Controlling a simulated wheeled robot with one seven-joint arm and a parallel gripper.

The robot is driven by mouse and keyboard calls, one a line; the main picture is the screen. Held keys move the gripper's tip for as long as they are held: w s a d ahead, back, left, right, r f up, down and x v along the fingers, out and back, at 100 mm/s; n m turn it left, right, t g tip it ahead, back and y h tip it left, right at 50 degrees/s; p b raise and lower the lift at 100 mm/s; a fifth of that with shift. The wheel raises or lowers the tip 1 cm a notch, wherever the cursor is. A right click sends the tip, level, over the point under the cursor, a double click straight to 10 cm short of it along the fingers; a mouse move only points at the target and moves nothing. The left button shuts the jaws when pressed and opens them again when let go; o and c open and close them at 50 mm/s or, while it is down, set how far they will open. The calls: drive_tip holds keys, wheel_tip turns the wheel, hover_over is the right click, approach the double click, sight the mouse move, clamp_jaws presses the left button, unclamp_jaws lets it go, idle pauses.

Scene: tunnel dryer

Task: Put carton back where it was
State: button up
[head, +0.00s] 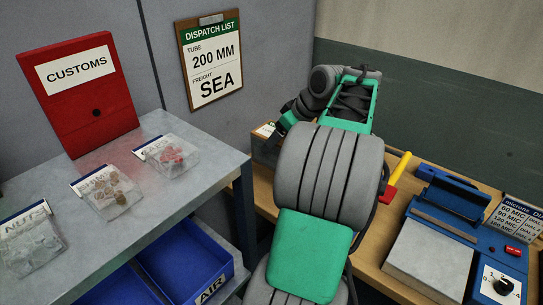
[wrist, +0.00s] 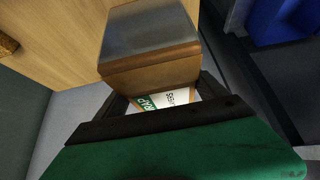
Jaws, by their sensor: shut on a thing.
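A small brown carton-like box with a grey face (wrist: 150,35) fills the upper middle of the wrist view. A white and green label (wrist: 178,98) shows between the fingers; its text is only partly readable. My gripper (wrist: 165,97) is shut on this box, with one dark finger on each side. In the head view the box (head: 264,152) shows partly at the left end of the wooden bench, beside the grey partition. My gripper (head: 279,135) is close to it at the right, mostly hidden by my arm. I cannot tell whether the box touches the bench.
The wooden bench (head: 400,185) carries a blue sealing machine (head: 450,225) and a yellow-handled red tool (head: 398,175). At the left, a grey table (head: 120,205) holds a red customs box (head: 80,95) and several clear bags. Blue bins (head: 190,255) sit below it. A dispatch list (head: 210,60) hangs behind.

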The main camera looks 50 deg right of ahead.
drive_tip(key=w+f, duration=0.2)
drive_tip(key=w+d+f, duration=0.1)
drive_tip(key=w+f, duration=0.1)
drive_tip(key=f, duration=0.1)
drive_tip(key=shift+w+d+f, duration=0.1)
drive_tip(key=shift+d+f, duration=0.1)
drive_tip(key=shift+f, duration=1.55)
drive_tip(key=shift+f, duration=0.15)
drive_tip(key=o, duration=2)
drive_tip(key=shift+f, duration=0.15)
